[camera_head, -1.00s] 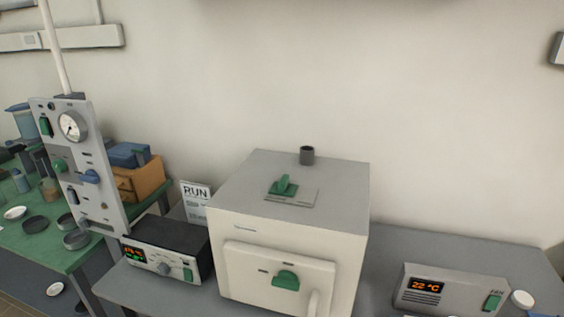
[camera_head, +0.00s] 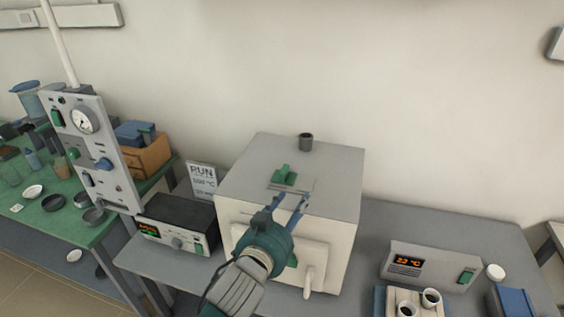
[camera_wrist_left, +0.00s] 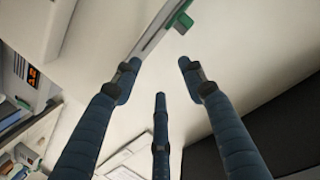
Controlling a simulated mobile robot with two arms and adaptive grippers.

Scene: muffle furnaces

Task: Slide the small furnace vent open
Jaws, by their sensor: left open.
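The small furnace (camera_head: 335,180) is a white box with a grey top, standing on a grey bench. Its vent (camera_head: 285,174) is a green slider with a raised knob on a flat plate on the furnace top; it sits toward the plate's back left. The vent also shows at the top of the left wrist view (camera_wrist_left: 183,22). My left gripper (camera_head: 286,203) is open and empty, its blue fingers just in front of the vent plate, apart from the green knob. It hides part of the furnace front. My right gripper is not in view.
A dark chimney stub (camera_head: 306,142) rises behind the vent. A control box (camera_head: 178,222) stands left of the furnace and a grey 22 °C unit (camera_head: 430,264) right. A tray with two white cups (camera_head: 431,298) is at the front right. The wall is behind.

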